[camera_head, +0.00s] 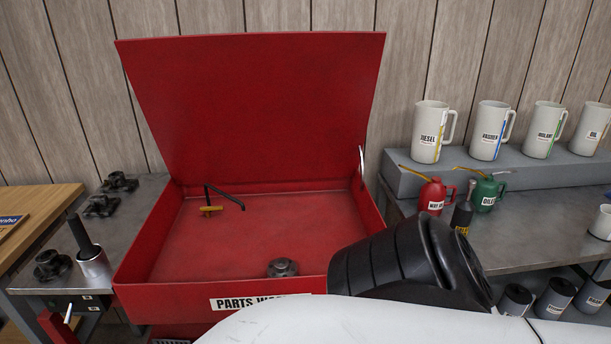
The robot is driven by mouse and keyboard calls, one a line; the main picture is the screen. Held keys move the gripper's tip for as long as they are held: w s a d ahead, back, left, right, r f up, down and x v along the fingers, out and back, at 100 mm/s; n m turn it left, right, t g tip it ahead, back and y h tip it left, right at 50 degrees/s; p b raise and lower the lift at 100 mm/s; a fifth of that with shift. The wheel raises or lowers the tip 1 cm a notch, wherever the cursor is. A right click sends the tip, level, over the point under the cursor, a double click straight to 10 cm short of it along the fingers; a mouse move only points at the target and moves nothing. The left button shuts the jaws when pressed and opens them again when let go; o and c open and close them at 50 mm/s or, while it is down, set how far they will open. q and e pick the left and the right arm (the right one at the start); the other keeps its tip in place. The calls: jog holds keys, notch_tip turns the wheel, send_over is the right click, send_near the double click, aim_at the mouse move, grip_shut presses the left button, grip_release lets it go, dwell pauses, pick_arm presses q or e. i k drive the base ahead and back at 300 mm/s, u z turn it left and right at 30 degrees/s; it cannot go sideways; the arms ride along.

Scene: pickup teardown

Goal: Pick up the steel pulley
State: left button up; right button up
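A small round grey metal part (283,267), which looks like the steel pulley, lies on the floor of the open red parts washer (140,255). It is close to the washer's front wall, which hides its lower edge. Part of my own arm, white with a black ribbed joint, covers the washer's front right corner. Neither of my grippers shows, so I cannot see whether either is open or shut.
The washer's lid (250,110) stands raised. A spout (225,195) rises inside it. Dark metal parts (102,206) and a metal cup (94,263) stand on the left bench. Oil cans (435,195) and white jugs (431,135) stand right. The washer floor is mostly clear.

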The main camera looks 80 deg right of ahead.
aim_at(284, 266)
jog(key=z, duration=1.6)
